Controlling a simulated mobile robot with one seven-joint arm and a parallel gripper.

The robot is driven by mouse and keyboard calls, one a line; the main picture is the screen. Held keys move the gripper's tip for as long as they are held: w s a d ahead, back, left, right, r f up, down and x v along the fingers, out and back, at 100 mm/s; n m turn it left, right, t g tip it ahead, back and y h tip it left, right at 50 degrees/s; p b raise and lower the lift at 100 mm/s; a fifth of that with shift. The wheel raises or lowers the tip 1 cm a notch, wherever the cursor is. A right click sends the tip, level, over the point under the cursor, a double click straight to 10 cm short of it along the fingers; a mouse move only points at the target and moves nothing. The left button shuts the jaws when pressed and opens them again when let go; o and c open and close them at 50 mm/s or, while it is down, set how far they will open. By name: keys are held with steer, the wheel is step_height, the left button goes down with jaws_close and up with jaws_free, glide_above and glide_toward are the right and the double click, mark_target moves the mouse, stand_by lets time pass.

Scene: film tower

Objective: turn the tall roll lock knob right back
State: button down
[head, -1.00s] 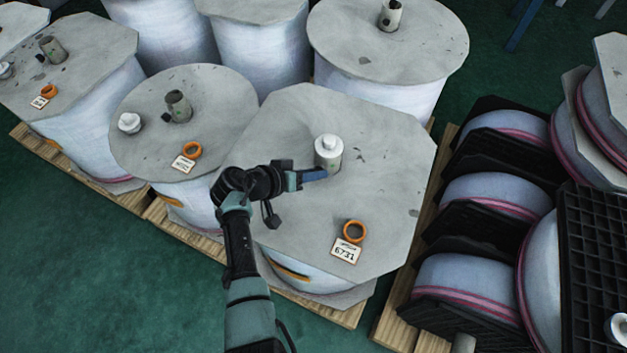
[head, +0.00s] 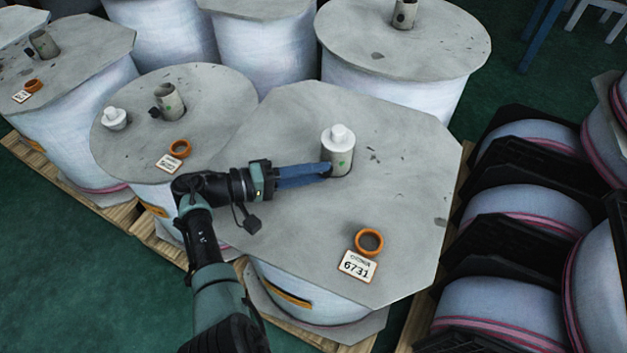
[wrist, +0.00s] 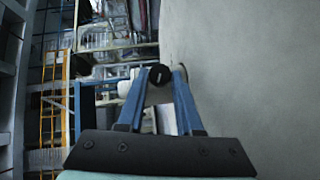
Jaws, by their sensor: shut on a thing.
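The tall roll (head: 300,215) has a grey octagonal top with a pale upright core (head: 340,160) capped in white (head: 338,135). My gripper (head: 328,172) reaches in from the left, low against the core's side. In the wrist view its two blue fingers (wrist: 160,76) close in on a dark round knob (wrist: 160,74) with a pale mark on its face. They are shut on this lock knob. In the head view the fingers hide the knob.
An orange ring (head: 369,241) and a tag reading 6731 (head: 358,265) lie on the same top. A shorter round-topped roll (head: 205,100) with a white cap (head: 114,118) stands left. Black-framed spools (head: 530,210) crowd the right. Green floor (head: 60,280) is clear at lower left.

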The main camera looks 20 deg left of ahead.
steer(key=shift+f+n+h+b, duration=0.25)
steer(key=shift+n+h+b, duration=0.15)
steer(key=shift+b, duration=0.2)
steer(key=shift+r+t, duration=0.1)
steer(key=shift+t, duration=0.2)
steer(key=c, duration=0.6)
jaws_free()
steer(key=b+v, duration=0.2)
steer(key=v, duration=1.1)
